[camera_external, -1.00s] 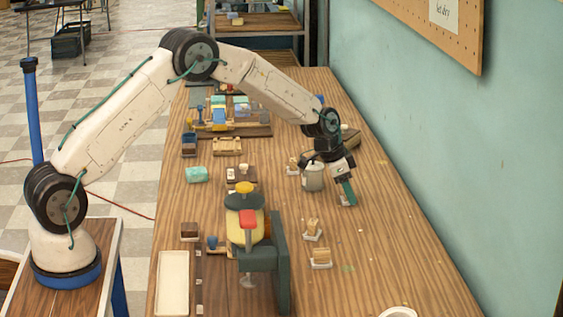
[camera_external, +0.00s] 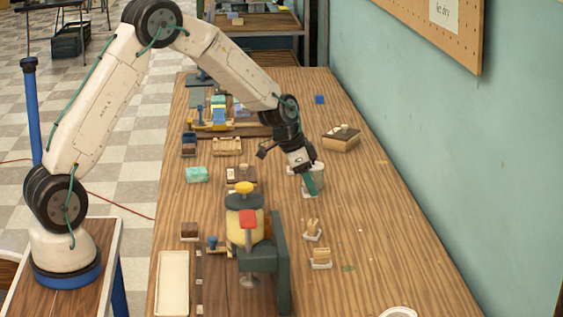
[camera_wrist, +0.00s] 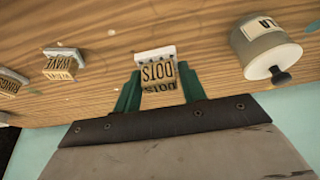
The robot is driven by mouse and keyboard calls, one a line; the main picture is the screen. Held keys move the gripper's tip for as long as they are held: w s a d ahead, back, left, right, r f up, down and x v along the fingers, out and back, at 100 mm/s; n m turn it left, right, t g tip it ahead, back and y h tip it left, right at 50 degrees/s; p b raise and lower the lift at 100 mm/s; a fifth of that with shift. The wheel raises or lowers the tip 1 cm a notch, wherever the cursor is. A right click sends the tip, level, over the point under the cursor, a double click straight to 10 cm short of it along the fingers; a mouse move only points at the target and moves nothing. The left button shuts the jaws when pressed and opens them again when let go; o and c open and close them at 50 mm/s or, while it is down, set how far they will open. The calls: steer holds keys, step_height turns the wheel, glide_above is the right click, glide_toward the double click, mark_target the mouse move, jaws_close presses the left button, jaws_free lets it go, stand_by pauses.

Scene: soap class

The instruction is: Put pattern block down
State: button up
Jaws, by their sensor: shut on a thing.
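The pattern block (camera_wrist: 158,76) is a small wooden block lettered DOTS with a white base, seen in the wrist view between my two teal fingers. My gripper (camera_external: 311,188) is shut on it and points down over the middle of the table. In the external view the block is hidden by the fingers, and its height off the table is hard to tell. Two similar blocks, WAVE (camera_wrist: 61,65) and a partly cut-off one (camera_wrist: 10,84), stand left in the wrist view; in the external view they stand nearer the camera (camera_external: 312,229) (camera_external: 320,258).
A grey labelled canister (camera_wrist: 263,45) with a dark knob is beside my gripper, partly covered by it in the external view. The wooden table (camera_external: 390,230) is mostly clear towards the wall.

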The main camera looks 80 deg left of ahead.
steer(key=s, duration=0.2)
steer(key=s+d, duration=0.1)
steer(key=s, duration=0.1)
steer(key=shift+s+d+r, duration=0.15)
steer(key=shift+d+r, duration=0.05)
steer(key=w+d+r+m+h, duration=0.1)
steer(key=w+d+r+m, duration=0.1)
steer(key=w+d, duration=1)
step_height(320, 180, up, 3)
steer(key=m, duration=0.2)
glide_above(418, 264)
steer(key=s, duration=0.1)
steer(key=shift+h, duration=0.3)
steer(key=f, duration=0.9)
steer(key=shift+s+a+f, duration=0.1)
steer(key=shift+a+f, duration=0.25)
steer(key=shift+f, duration=0.1)
steer(key=o, duration=1)
steer(key=shift+f, duration=0.1)
steer(key=shift+c, duration=0.2)
steer(key=v, duration=1.2)
steer(key=shift+r, duration=0.3)
